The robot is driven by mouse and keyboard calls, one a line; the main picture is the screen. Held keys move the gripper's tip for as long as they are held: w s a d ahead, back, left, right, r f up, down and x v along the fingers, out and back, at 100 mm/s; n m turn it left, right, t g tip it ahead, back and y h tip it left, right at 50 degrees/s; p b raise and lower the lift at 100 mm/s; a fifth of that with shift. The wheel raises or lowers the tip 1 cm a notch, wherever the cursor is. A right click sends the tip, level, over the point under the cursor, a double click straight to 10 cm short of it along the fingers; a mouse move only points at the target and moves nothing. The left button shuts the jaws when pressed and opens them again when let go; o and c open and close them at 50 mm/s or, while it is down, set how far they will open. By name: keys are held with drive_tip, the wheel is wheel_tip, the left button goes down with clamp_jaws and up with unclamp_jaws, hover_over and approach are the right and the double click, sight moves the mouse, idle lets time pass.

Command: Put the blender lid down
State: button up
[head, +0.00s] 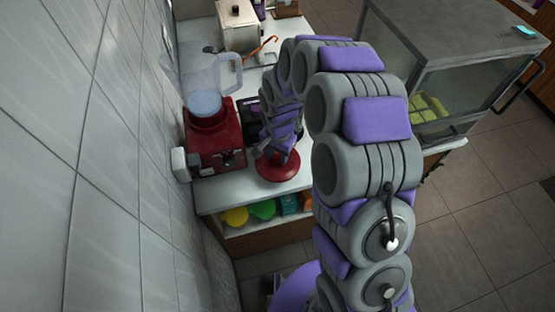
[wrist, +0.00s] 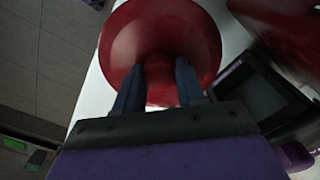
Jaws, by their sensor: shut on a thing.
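The blender lid (head: 279,174) is a round dark-red disc at the near end of the white counter. It also fills the middle of the wrist view (wrist: 190,30). My gripper (head: 275,155) reaches down onto it from above, and in the wrist view its two fingers (wrist: 160,85) are shut on the lid's central knob. The lid looks level and low over the counter; I cannot tell whether it touches the surface. The blender, with a red base (head: 215,150) and a clear jug (head: 210,72), stands left of the lid.
The white counter (head: 225,198) has a little bare room around the lid, and its front edge is close. A dark device (wrist: 250,95) stands beside the lid. A shelf below holds a yellow item (head: 235,216) and a green one (head: 262,209). A glass case (head: 440,85) stands at right.

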sight(278, 156)
wheel_tip(278, 156, down, 4)
drive_tip(key=shift+w+r+b, duration=0.1)
drive_tip(key=shift+r+b, duration=0.1)
drive_tip(key=shift+b, duration=0.25)
drive_tip(key=o, duration=1.2)
drive_tip(key=shift+c, duration=0.2)
